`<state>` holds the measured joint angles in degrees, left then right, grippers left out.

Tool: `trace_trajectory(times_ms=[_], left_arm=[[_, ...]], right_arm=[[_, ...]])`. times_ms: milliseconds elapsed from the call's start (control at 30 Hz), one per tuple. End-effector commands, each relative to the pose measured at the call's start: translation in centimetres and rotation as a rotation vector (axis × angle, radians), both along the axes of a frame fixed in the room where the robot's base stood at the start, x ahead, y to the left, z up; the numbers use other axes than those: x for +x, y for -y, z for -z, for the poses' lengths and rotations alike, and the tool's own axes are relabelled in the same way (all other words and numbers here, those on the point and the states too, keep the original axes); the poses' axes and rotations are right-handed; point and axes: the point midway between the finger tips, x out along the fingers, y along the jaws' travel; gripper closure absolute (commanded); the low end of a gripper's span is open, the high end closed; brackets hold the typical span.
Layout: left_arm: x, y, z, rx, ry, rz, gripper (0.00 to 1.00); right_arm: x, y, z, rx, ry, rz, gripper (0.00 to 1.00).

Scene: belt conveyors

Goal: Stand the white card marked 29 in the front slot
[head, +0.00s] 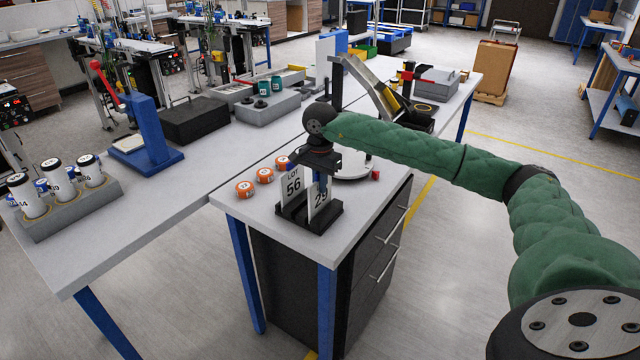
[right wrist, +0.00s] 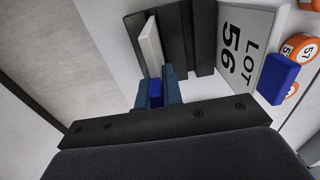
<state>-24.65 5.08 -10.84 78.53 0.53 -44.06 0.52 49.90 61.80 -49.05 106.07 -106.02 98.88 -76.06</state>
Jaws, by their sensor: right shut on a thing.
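The white card marked 29 (head: 319,197) stands upright at the black slotted holder (head: 329,221), in front of the white card marked LOT 56 (head: 292,187). My right gripper (head: 321,182) points down and is shut on the card marked 29. In the right wrist view the card (right wrist: 151,45) shows edge-on between the blue fingertips (right wrist: 158,92), over or in the holder (right wrist: 202,30). I cannot tell whether its lower edge is seated in the slot. The LOT 56 card (right wrist: 243,45) stands apart from the fingers. My left gripper is out of view.
Several orange-and-white round pieces (head: 264,176) lie left of the holder. A small red block (head: 375,175) and a white round thing (head: 353,164) are behind it to the right. A grey block with white bottles (head: 68,210) stands at the far left.

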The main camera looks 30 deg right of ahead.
Motion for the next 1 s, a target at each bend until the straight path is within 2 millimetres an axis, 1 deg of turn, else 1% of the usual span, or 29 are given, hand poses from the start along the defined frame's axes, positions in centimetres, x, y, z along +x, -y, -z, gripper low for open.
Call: trace_trajectory(times_ms=[133, 167, 200, 267, 567, 667, 767, 1000], left_arm=[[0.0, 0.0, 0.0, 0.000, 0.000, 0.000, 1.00], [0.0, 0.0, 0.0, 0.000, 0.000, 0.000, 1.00], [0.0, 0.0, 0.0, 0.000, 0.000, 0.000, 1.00], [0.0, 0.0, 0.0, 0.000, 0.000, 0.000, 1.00], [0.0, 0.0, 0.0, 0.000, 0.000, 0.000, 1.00], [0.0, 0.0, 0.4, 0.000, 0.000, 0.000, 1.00], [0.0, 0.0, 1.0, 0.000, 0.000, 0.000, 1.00], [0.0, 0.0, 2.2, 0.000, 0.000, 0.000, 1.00]], right_arm=[[0.0, 0.0, 0.0, 0.000, 0.000, 0.000, 1.00], [0.0, 0.0, 0.0, 0.000, 0.000, 0.000, 0.86], [0.0, 0.0, 0.0, 0.000, 0.000, 0.000, 0.78], [0.0, 0.0, 0.0, 0.000, 0.000, 0.000, 0.67], [0.0, 0.0, -0.1, 0.000, 0.000, 0.000, 0.67], [0.1, 0.0, -0.6, 0.000, 0.001, 0.000, 0.67], [0.1, 0.0, -1.7, 0.000, 0.003, 0.000, 0.67], [0.1, 0.0, -5.5, 0.000, 0.003, 0.000, 0.67]])
